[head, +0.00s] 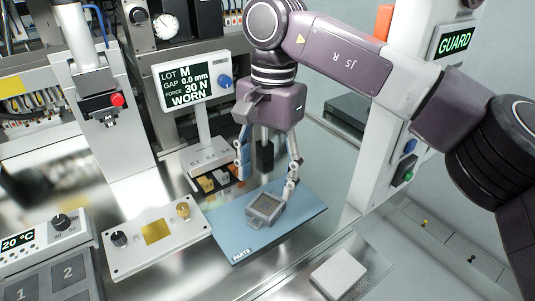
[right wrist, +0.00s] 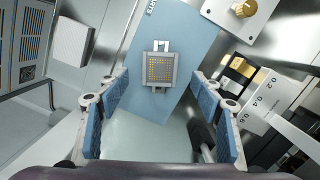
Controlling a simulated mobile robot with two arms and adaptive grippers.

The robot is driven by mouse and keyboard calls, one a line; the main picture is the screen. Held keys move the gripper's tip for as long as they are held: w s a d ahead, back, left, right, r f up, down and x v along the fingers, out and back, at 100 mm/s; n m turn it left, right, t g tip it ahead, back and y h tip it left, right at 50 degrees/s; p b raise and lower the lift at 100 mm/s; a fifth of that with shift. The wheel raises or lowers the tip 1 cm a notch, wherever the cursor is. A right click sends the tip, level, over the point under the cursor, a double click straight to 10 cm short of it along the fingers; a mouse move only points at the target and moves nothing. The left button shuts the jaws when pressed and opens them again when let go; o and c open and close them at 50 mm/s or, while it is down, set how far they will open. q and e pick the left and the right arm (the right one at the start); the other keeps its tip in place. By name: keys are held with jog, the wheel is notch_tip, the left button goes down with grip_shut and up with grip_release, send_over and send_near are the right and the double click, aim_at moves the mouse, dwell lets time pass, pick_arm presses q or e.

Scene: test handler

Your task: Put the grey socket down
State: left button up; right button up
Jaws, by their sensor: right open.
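The grey socket (head: 265,207) is a small square frame with a gold contact grid inside. It lies on the blue mat (head: 235,245) marked PARTS. In the right wrist view the socket (right wrist: 160,70) sits on the mat (right wrist: 190,40), ahead of the fingers and roughly centred between them. My right gripper (head: 267,185) is open, its two blue-padded fingers spread wide. In the right wrist view the gripper (right wrist: 160,88) has nothing between its pads. My left gripper is not in view.
A white block (head: 338,274) lies right of the mat. Left of the mat is a white plate (head: 130,258) with a gold square and knobs. Behind stand a tray of small blocks (head: 207,183) and a display (head: 192,82) reading WORN. A GUARD post (head: 385,130) stands at right.

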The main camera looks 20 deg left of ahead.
notch_tip(320, 180, up, 7)
jog(key=shift+w, duration=0.45)
jog(key=shift+d+b, duration=0.1)
jog(key=shift+b, duration=0.25)
